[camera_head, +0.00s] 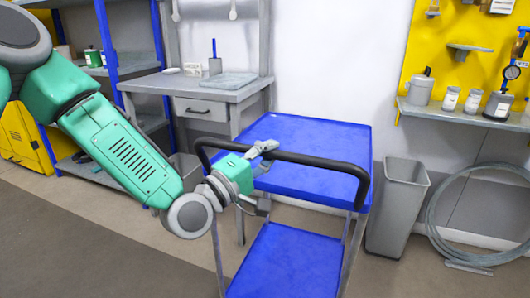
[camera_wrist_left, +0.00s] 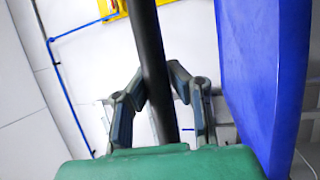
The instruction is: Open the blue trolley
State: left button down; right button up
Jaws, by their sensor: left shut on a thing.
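The blue trolley (camera_head: 318,150) stands in the middle of the head view, with a blue top tray, a blue lower shelf (camera_head: 290,262) and grey legs. A black bar handle (camera_head: 318,160) curves across its near side. My left gripper (camera_head: 266,148) is at the left part of this handle and is shut on it. In the left wrist view the dark handle bar (camera_wrist_left: 150,60) passes between the two fingers (camera_wrist_left: 158,102), and the trolley's blue tray (camera_wrist_left: 262,70) rises at the right. My right gripper is not in view.
A grey workbench (camera_head: 205,88) with a drawer stands behind the trolley at the left. A grey bin (camera_head: 397,205) is close to the trolley's right, with a coiled hose (camera_head: 432,215) beyond. Bare floor (camera_head: 110,250) lies at the front left.

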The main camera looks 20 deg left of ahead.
pick_arm(q)
jog(key=shift+s+d+f+h, duration=0.25)
jog(key=shift+d+f+h, duration=0.05)
jog(key=shift+d+f, duration=0.1)
jog(key=c, duration=1.7)
grip_release()
jog(key=shift+c, duration=0.2)
jog(key=o, duration=0.3)
jog(key=shift+w+d, duration=0.15)
jog(key=shift+d, duration=0.05)
jog(key=shift+w+d, duration=0.15)
jog(key=shift+d, duration=0.05)
jog(key=shift+r, duration=0.2)
jog(key=shift+s+a, duration=0.15)
jog(key=shift+s, duration=0.05)
jog(key=v, duration=1.1)
jog(key=shift+s, duration=0.3)
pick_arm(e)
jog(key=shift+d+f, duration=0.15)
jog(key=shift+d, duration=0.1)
